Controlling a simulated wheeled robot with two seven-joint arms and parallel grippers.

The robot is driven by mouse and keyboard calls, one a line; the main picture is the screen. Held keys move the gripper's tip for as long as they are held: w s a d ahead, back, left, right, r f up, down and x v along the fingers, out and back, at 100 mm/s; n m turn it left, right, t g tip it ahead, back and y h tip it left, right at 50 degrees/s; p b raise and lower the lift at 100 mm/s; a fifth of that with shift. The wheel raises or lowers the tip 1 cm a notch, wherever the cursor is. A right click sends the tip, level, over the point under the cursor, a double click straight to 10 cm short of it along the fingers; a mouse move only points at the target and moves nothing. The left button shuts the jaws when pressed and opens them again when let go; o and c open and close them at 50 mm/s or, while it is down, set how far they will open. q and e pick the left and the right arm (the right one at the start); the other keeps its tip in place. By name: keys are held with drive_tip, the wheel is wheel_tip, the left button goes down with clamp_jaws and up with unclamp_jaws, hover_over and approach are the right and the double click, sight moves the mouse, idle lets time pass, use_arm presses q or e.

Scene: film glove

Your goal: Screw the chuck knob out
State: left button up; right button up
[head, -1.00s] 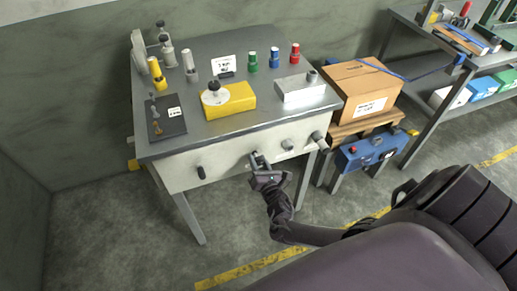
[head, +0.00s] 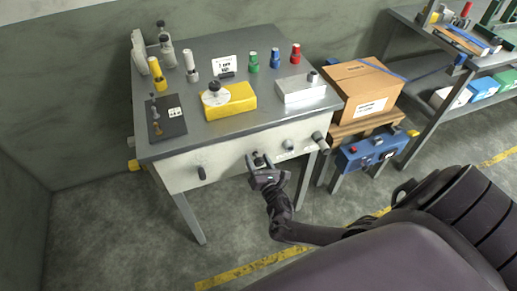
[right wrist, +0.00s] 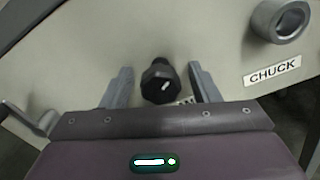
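A black faceted knob (right wrist: 158,84) on the bench's pale front panel stands between the fingers of my right gripper (right wrist: 160,88). The fingers are apart, with a gap on each side of the knob. A small label beside the knob is mostly hidden. A white label reading CHUCK (right wrist: 272,72) sits to the right, just below a grey round hollow-ended fitting (right wrist: 281,20). In the head view the right gripper (head: 261,161) is at the panel's middle, left of the grey fitting (head: 288,145). My left gripper is not in view.
Another black knob (head: 201,173) is on the panel's left, and a dark handle (head: 319,138) at its right corner. The bench top (head: 215,50) holds a yellow block (head: 236,101), a metal block (head: 300,89) and coloured cylinders. A cardboard box (head: 362,85) stands at the right.

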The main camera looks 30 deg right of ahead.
drive_tip(key=shift+s, duration=0.15)
drive_tip(key=v, duration=0.7)
drive_tip(key=shift+s, duration=0.3)
drive_tip(key=shift+a, duration=0.1)
